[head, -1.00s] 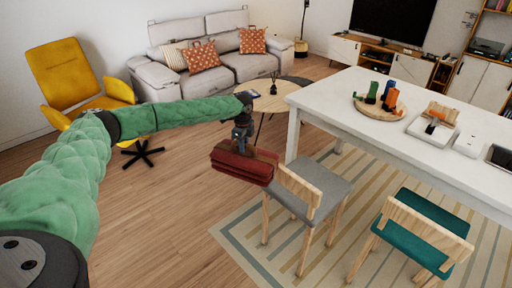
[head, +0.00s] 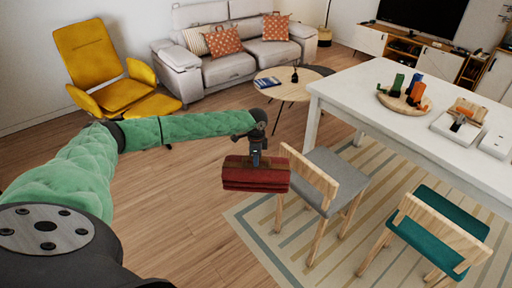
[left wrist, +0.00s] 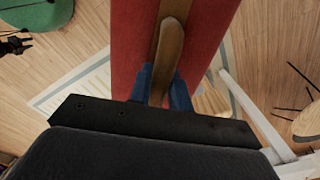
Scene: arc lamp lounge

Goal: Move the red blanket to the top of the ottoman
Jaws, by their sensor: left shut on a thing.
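The folded red blanket (head: 255,180) hangs in the air over the wooden floor, left of the grey chair. My left gripper (head: 257,158) points down and is shut on it from above. In the left wrist view the blanket (left wrist: 127,45) fills the upper middle, with a brown strap-like strip (left wrist: 166,45) between the blue fingertips of my left gripper (left wrist: 160,88). The yellow ottoman (head: 152,108) stands in front of the yellow armchair, left of and beyond the blanket, and its visible top looks bare. My right gripper does not show in the head view.
A yellow armchair (head: 100,65) stands behind the ottoman. A round coffee table (head: 292,88) and grey sofa (head: 230,68) are at the back. A grey-seated chair (head: 335,175) is close right of the blanket, beside the white table (head: 350,95). Open floor (head: 190,160) lies towards the ottoman.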

